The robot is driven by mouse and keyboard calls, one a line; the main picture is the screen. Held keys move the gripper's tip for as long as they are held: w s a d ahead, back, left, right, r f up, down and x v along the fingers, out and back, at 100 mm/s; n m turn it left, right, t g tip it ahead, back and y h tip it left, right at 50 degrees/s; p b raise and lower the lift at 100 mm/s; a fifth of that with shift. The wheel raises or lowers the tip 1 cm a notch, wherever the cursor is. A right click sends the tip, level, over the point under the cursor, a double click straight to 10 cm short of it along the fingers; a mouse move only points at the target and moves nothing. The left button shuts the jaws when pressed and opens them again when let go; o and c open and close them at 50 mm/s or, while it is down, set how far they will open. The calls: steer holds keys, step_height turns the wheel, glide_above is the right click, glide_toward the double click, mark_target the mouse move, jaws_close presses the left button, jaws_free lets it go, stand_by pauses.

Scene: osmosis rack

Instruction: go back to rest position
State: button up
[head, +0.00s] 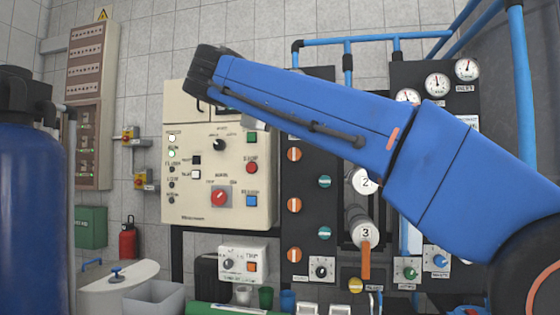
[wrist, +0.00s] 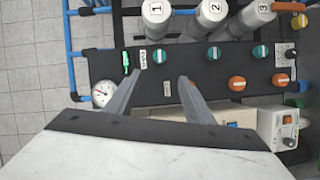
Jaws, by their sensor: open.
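My gripper (wrist: 158,88) is open and empty in the wrist view, its two grey fingers apart in front of the black valve panel (wrist: 205,72). A small green-handled part and white labels on the panel lie beyond the fingertips. In the head view my blue arm stretches from the lower right to the upper left across the rack, with its dark wrist in front of the cream control box (head: 245,165). The gripper is mostly hidden behind the arm there. No object is held.
White cylinders numbered 2 and 3 (head: 365,233) stand on the rack, with orange and teal knobs beside them. Gauges (head: 467,69) and blue pipes (head: 345,41) are at the top. A large blue tank (head: 32,200) is at left. Cups (head: 266,297) stand at the bottom.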

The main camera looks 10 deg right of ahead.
steer(key=s+d+f+g+y, duration=0.25)
steer(key=d+f, duration=0.55)
steer(key=f, duration=0.6)
steer(key=s+d+f+g+y, duration=0.2)
steer(key=s+d+f, duration=0.2)
steer(key=d+f, duration=0.7)
steer(key=s+f+m+g+y, duration=0.1)
steer(key=s+f+m+y, duration=0.1)
steer(key=s+f, duration=0.6)
steer(key=s+f+m+g+y, duration=0.1)
steer(key=s+f, duration=0.7)
steer(key=f, duration=0.9)
steer(key=s+f+m+g+y, duration=0.1)
steer(key=s+f+m+y, duration=0.2)
steer(key=s+f, duration=0.5)
step_height(320, 180, down, 5)
steer(key=shift+f+m+g, duration=0.2)
steer(key=shift+m+g, duration=0.15)
steer(key=shift+m, duration=0.55)
steer(key=shift+y, duration=0.25)
